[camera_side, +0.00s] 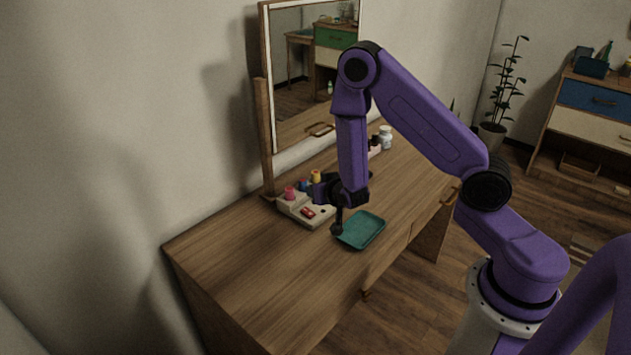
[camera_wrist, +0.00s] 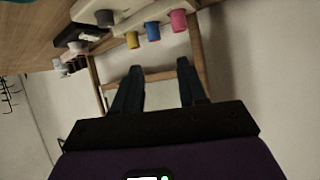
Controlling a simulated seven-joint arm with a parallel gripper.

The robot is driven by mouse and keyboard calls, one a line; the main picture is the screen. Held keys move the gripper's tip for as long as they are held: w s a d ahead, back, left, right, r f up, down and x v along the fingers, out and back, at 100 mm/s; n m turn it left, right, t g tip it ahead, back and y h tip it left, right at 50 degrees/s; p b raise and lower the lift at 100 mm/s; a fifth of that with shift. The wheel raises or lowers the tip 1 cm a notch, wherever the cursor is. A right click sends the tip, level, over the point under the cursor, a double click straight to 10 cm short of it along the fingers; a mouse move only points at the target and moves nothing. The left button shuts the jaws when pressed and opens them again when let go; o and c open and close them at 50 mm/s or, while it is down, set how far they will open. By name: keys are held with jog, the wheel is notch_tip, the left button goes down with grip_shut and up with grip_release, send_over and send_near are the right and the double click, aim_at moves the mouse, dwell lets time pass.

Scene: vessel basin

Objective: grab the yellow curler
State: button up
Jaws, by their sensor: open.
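The yellow curler (camera_side: 315,176) stands upright in a pale holder (camera_side: 303,210) below the mirror. In the wrist view, where the scene looks upside down, the yellow curler (camera_wrist: 132,40) is at the top, left of a blue curler (camera_wrist: 152,31) and a pink curler (camera_wrist: 178,20). My gripper (camera_side: 318,190) reaches sideways over the holder toward the wall, partly hiding it. In the wrist view my gripper (camera_wrist: 160,68) has its two fingers apart with nothing between them. The yellow curler is beyond the fingertips, not touched.
A teal tray (camera_side: 360,230) lies on the wooden desk (camera_side: 240,260) beside the holder. The mirror (camera_side: 313,75) rises behind the desk. A white jar (camera_side: 386,138) stands farther right. The near left of the desk is clear.

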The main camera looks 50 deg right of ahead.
jog(key=d+m+h, duration=0.1)
jog(key=d+h, duration=0.1)
jog(key=d, duration=0.3)
send_near(316, 173)
jog(key=w, duration=0.1)
jog(key=d+f, duration=0.1)
jog(key=w+d, duration=0.1)
jog(key=shift+w+f+t+h, duration=0.3)
jog(key=shift+w, duration=0.1)
jog(key=shift+f+x, duration=0.15)
jog(key=shift+x, duration=1.15)
jog(key=shift+f+x, duration=0.15)
jog(key=shift+x, duration=1.2)
jog(key=shift+a+r, duration=0.1)
jog(key=shift+a, duration=0.05)
grip_shut()
